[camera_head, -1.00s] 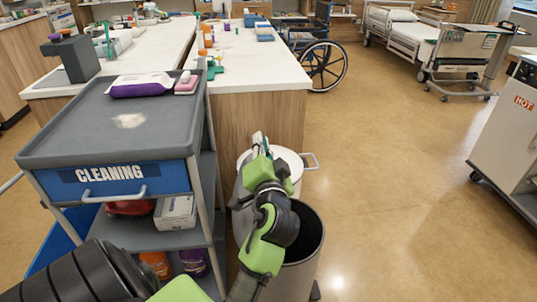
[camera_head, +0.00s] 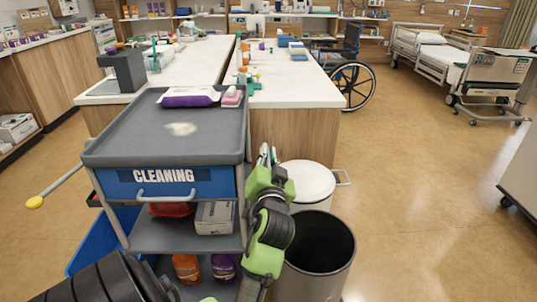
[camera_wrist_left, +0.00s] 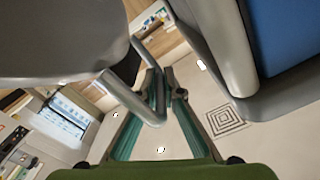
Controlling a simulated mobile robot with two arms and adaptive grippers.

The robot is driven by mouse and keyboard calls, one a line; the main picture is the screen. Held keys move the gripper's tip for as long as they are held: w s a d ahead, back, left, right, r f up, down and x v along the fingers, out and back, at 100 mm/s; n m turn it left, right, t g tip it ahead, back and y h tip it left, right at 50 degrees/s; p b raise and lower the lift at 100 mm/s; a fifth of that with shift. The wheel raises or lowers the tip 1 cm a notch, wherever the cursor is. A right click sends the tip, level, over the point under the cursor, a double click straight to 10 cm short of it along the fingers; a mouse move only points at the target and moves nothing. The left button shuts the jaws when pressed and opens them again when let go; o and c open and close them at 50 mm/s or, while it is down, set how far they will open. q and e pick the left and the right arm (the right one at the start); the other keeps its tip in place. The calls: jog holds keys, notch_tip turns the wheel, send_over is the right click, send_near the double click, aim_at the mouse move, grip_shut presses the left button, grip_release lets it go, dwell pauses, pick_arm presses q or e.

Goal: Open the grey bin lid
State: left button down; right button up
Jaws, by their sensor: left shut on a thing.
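The grey bin (camera_head: 322,262) stands on the floor right of the cleaning cart, and its dark inside shows from above. My left gripper (camera_head: 267,155) is between the cart and the bins, its fingers pointing up. In the left wrist view its teal-padded fingers (camera_wrist_left: 159,92) are closed at a grey bar handle (camera_wrist_left: 125,94). The bar joins a large grey rounded surface (camera_wrist_left: 60,42), which looks like the grey bin lid. My right gripper is out of view.
The cleaning cart (camera_head: 115,155) with a blue drawer stands close on the left of my arm. A white-lidded bin (camera_head: 306,180) stands just behind the grey bin, against the wooden counter (camera_head: 290,138). The floor to the right is clear up to a pale cabinet (camera_head: 522,180).

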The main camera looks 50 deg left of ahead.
pick_arm(q)
jog(key=c, duration=2.2)
grip_release()
jog(key=shift+o, duration=0.2)
notch_tip(320, 180, up, 10)
jog(key=shift+d+f, duration=0.1)
jog(key=shift+f, duration=0.05)
